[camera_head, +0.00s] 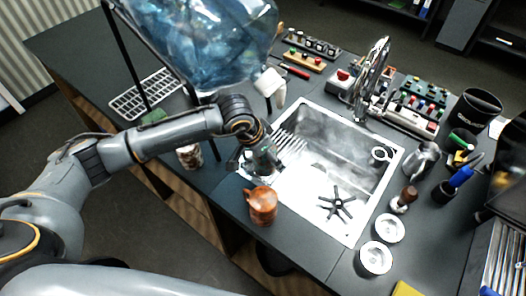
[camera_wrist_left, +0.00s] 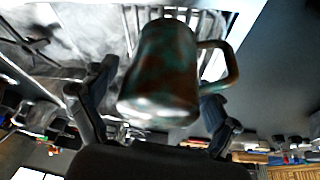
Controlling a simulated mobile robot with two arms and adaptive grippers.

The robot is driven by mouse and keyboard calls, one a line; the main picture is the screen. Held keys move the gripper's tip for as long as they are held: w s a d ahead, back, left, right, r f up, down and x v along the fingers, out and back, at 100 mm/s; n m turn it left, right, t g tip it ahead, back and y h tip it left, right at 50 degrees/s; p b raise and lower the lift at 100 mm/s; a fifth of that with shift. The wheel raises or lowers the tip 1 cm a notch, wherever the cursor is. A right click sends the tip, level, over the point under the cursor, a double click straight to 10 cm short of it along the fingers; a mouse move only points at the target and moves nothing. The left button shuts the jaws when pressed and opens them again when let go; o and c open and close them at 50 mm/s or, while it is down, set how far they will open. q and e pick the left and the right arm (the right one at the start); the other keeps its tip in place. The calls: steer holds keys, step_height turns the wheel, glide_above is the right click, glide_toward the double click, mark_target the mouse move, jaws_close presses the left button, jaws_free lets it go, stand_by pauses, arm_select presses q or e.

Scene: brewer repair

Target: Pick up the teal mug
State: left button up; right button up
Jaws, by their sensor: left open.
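A mug (camera_head: 263,206) stands on the dark counter at the front left edge of the sink. My left gripper (camera_head: 262,170) is just behind the mug in the head view, over the sink's edge. In the wrist view its open fingers (camera_wrist_left: 155,108) lie on either side of the mug; contact cannot be told. My right gripper is not visible.
The metal sink (camera_head: 350,235) holds a black star-shaped part (camera_head: 336,203). A speckled cup (camera_head: 189,157) stands left of the gripper. Two round metal pieces (camera_head: 376,258) lie right of the sink.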

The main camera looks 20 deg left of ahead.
arm_select(q)
steer(key=c, duration=1.2)
steer(key=shift+r, duration=0.1)
